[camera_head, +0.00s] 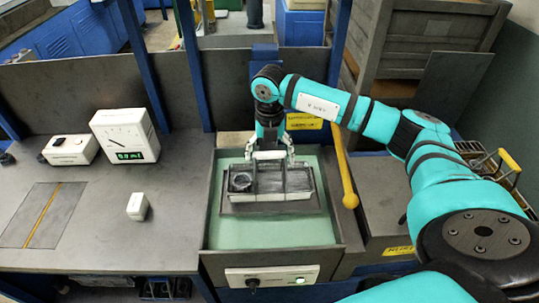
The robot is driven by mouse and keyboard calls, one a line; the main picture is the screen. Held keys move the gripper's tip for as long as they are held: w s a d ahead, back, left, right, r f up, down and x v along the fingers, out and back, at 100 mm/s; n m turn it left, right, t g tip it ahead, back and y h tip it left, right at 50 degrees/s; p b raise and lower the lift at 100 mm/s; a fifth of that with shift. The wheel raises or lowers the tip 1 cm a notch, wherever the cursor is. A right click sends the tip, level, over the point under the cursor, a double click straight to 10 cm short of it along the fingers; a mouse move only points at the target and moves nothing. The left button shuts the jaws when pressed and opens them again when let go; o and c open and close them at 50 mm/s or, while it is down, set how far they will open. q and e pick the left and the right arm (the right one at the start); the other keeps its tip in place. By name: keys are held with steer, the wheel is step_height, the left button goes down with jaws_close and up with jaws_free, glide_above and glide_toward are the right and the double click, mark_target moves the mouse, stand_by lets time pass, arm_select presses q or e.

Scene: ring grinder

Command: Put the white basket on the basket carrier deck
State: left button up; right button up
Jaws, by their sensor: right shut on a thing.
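The white basket (309,195) has a pale rim and dark compartments, with a dark round ring-like thing (241,182) in its left compartment. My right gripper (270,153) comes down from above and is shut on the middle of the basket. The basket is over a dark flat plate (270,209) inside a green-floored bay; the plate may be the carrier deck. I cannot tell whether basket and plate touch. My left gripper is not in view.
A yellow-knobbed lever (347,185) stands just right of the bay (270,232). A grey bench with a white display box (125,136) and a small white block (137,206) lies left. A yellow-handled wire basket (495,170) is at right, partly behind my arm.

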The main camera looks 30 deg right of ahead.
steer(key=shift+f+p, duration=0.4)
steer(key=shift+f, duration=0.7)
steer(key=o, duration=1.4)
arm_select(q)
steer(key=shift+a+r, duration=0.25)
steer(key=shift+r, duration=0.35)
arm_select(e)
steer(key=shift+r, duration=0.1)
steer(key=shift+r+b, duration=0.2)
steer(key=shift+b, duration=0.1)
step_height(320, 180, up, 10)
steer(key=b, duration=0.4)
steer(key=shift+r, duration=0.8)
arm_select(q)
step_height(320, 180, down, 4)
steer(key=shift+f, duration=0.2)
